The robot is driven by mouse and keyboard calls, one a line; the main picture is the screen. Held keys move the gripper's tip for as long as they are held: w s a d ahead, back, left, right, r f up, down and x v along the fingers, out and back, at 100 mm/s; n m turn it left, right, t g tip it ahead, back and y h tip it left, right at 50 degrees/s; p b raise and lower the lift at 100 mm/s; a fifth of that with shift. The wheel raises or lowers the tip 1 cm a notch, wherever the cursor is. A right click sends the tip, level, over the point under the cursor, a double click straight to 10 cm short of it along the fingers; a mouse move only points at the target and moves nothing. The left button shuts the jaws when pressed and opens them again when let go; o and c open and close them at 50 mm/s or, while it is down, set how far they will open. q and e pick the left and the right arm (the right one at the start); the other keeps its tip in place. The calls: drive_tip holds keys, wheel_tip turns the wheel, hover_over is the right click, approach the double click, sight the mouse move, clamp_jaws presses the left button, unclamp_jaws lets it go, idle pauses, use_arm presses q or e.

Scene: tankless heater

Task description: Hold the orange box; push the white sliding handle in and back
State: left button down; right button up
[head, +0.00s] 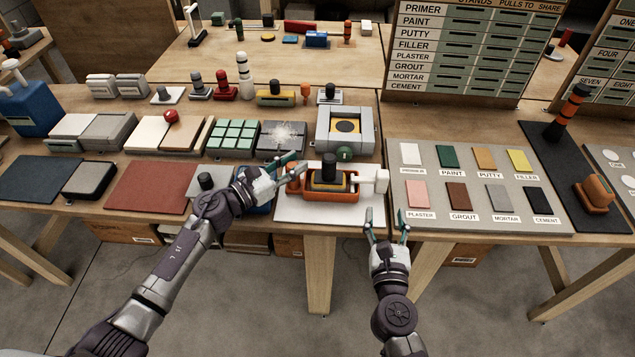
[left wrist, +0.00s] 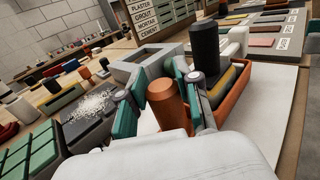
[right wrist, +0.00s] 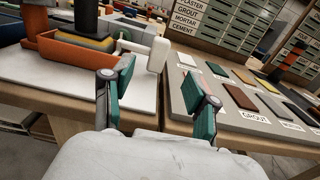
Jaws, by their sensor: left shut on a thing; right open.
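The orange box (head: 345,196) sits on a white board (head: 300,212) near the table's front edge. It holds a dark and yellow block with a black knob (head: 329,166). My left gripper (head: 289,174) is shut on the orange post (left wrist: 168,108) at the box's left end. The white sliding handle (head: 382,181) sticks out from the box's right end; it also shows in the right wrist view (right wrist: 158,54). My right gripper (head: 386,226) is open and empty, in front of and below the handle, apart from it.
A grey board with colour samples (head: 410,212) lies to the right. A grey square frame (head: 364,140) stands behind the box, and a green tile panel (head: 232,132) lies back left.

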sight(385, 183)
drive_tip(key=w, duration=1.2)
clamp_jaws()
drive_tip(key=shift+s+a, duration=0.1)
drive_tip(key=shift+a, duration=0.95)
drive_tip(key=shift+d, duration=1.3)
drive_tip(key=shift+o, duration=0.4)
unclamp_jaws()
drive_tip(key=shift+d, duration=0.1)
drive_tip(key=shift+s, duration=0.15)
